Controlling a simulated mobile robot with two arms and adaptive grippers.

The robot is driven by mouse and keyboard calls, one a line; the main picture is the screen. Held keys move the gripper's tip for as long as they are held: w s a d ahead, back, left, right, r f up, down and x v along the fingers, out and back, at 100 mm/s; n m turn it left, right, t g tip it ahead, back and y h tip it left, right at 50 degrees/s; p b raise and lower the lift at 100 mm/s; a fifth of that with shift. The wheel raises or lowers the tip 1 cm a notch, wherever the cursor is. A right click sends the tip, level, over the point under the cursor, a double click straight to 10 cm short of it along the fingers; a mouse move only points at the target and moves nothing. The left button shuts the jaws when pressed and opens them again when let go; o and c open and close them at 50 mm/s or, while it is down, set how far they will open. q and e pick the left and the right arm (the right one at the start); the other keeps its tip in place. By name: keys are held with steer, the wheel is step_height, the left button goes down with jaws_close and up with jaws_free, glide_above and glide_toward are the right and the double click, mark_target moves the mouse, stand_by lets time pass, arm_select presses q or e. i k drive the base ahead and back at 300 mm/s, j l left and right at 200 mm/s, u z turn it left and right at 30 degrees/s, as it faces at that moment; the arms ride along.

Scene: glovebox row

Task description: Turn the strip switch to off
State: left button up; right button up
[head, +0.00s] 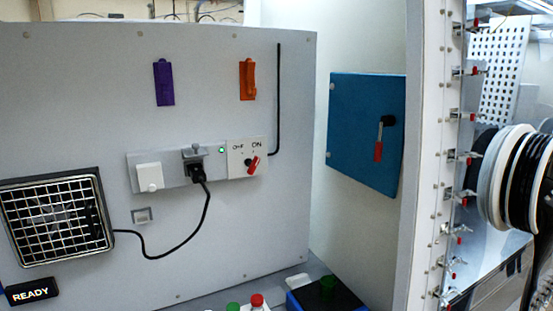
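The power strip (215,150) is fixed to the grey wall panel in the head view. Its switch (252,164) is a red knob on a white plate at the strip's right end, with OFF marked at left and ON at right. The red knob is tilted, its upper end leaning right toward the ON mark. A black plug (197,171) sits in the strip's middle socket. Neither of my grippers shows in this view.
A black cord runs from the plug to a grilled fan unit (56,218) at left. A blue box (365,133) with a red-handled lever hangs at right. Bottles and a blue tray (325,295) stand below. Space before the strip looks clear.

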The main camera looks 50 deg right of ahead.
mark_target(255, 162)
steer(key=z, duration=1.35)
